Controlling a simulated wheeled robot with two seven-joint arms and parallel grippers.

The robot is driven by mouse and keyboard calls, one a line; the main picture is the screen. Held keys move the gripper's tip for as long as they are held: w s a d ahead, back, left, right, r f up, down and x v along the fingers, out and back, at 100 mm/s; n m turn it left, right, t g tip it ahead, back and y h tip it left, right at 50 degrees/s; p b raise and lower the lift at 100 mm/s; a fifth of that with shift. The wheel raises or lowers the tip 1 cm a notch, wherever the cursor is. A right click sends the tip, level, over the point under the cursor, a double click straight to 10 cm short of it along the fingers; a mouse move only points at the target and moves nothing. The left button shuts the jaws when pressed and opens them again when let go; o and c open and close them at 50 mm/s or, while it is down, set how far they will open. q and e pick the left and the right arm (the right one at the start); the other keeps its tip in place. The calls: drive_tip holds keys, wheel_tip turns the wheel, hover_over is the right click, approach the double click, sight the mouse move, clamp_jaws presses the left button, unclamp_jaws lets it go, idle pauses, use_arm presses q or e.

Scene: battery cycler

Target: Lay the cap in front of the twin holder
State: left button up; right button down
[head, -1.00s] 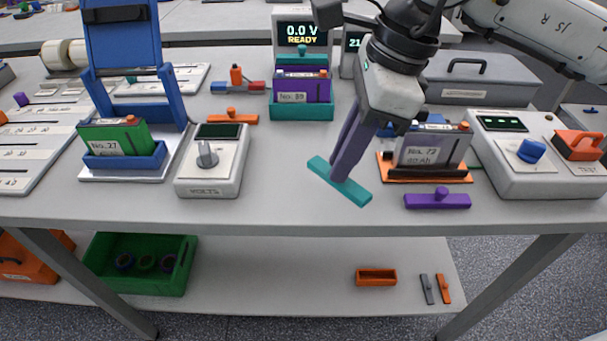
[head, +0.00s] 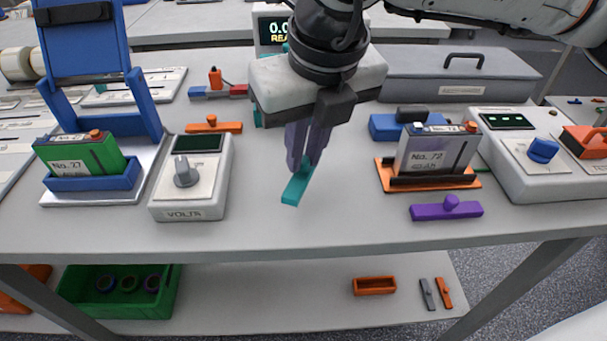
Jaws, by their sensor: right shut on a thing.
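My right gripper (head: 303,165) is shut on a teal bar-shaped cap (head: 295,190), holding it over the middle of the table. The cap points toward the front edge, and its far part is hidden by the fingers. Whether it touches the table I cannot tell. Behind the gripper, only a teal edge (head: 258,115) of a holder shows; in the earlier frame this holder carries a purple battery. I cannot tell for sure which holder is the twin holder. My left gripper is not in view.
An orange holder (head: 388,178) with battery No. 72 stands right of the gripper, a purple cap (head: 446,209) in front of it. The volts meter (head: 190,185) and an orange cap (head: 213,126) are to the left. The table front (head: 320,225) is clear.

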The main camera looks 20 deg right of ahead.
sight(306, 164)
drive_tip(key=shift+f, duration=2.2)
drive_tip(key=shift+f+b, duration=0.25)
drive_tip(key=shift+b, duration=0.05)
drive_tip(key=c, duration=1.7)
unclamp_jaws()
drive_tip(key=shift+r, duration=0.1)
drive_tip(key=shift+c, duration=0.2)
drive_tip(key=shift+r+p, duration=0.35)
drive_tip(key=shift+r, duration=0.15)
drive_tip(key=v, duration=1.1)
drive_tip(key=shift+s, duration=0.2)
drive_tip(key=shift+r, duration=0.1)
